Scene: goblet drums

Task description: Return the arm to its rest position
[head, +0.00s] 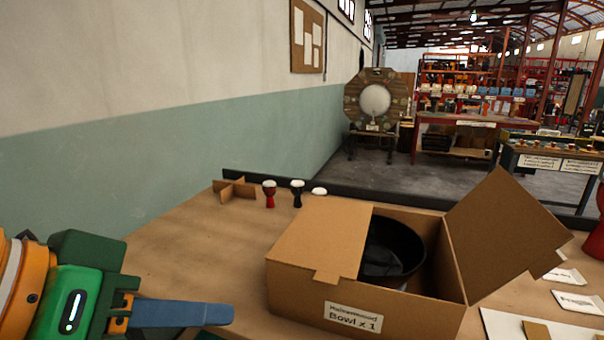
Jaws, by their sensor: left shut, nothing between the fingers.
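My left gripper (226,314) comes in at the bottom left, with an orange and green body and blue fingers pointing right. Its fingers are shut with nothing between them. The fingertips are over the table, a short way left of the cardboard box and apart from it. My right gripper is not in view.
The open cardboard box (300,250), labelled "Bowl x 1", holds a black bowl-shaped thing (397,245). A red goblet drum (269,195), a dark one (297,194) and a cardboard divider (235,190) stand at the table's back. The table (185,235) is clear left of the box.

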